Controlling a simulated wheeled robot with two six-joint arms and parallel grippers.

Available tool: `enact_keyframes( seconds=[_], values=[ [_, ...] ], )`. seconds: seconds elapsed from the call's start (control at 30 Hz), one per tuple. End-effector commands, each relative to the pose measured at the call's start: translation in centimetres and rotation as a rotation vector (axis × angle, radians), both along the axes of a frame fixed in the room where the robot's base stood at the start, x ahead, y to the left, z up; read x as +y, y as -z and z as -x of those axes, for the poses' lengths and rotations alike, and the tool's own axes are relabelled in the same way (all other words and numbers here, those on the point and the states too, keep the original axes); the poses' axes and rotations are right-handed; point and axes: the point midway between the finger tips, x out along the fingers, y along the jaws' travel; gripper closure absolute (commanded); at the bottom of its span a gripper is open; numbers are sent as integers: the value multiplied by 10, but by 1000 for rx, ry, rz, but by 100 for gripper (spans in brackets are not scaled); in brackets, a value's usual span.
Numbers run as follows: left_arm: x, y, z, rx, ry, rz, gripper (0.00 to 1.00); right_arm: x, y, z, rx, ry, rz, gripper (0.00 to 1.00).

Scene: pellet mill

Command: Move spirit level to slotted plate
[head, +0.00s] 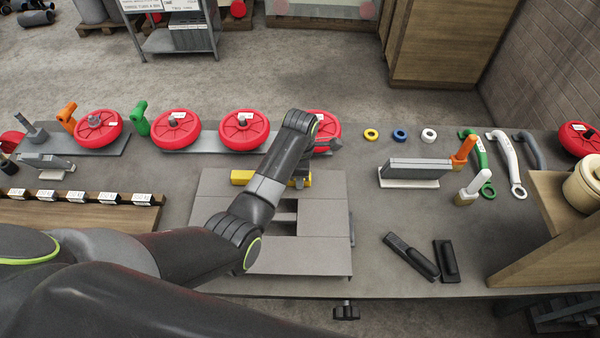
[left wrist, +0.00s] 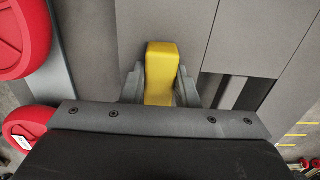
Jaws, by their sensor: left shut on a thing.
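The yellow spirit level (head: 242,177) is over the far part of the grey slotted plate (head: 325,250). It is partly hidden by my left arm, and its yellow body shows again in the left wrist view (left wrist: 161,65). My left gripper (head: 299,182) is shut on the spirit level, with a grey finger on each side of it in the left wrist view (left wrist: 161,88). I cannot tell whether the level touches the plate or is slightly above it. The plate's dark openings show right of the level in the left wrist view. My right gripper is not in view.
Red handwheels (head: 244,130) lie along the back of the bench. Colored rings (head: 400,135), a grey block on a stand (head: 415,170) and wrenches (head: 507,160) are to the right. Two black handles (head: 411,257) lie right of the plate. A wooden labelled rack (head: 75,212) is at left.

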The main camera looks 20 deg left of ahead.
Motion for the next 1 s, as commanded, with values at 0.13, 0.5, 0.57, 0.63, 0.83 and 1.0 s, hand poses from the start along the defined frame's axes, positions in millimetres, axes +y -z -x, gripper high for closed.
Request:
enact_keyframes(
  seconds=[0.13,0.5,0.57,0.63,0.83,1.0],
  values=[
    [0,2,0,-1,0,0,100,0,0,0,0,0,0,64],
    [0,1,0,-1,0,-1,100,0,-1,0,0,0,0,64],
    [0,1,0,0,0,-1,100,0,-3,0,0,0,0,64],
    [0,2,0,0,0,-1,100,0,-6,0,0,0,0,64],
    [0,5,0,-1,0,-1,100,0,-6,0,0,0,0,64],
    [0,5,0,0,0,-1,60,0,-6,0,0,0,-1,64]
  ],
)
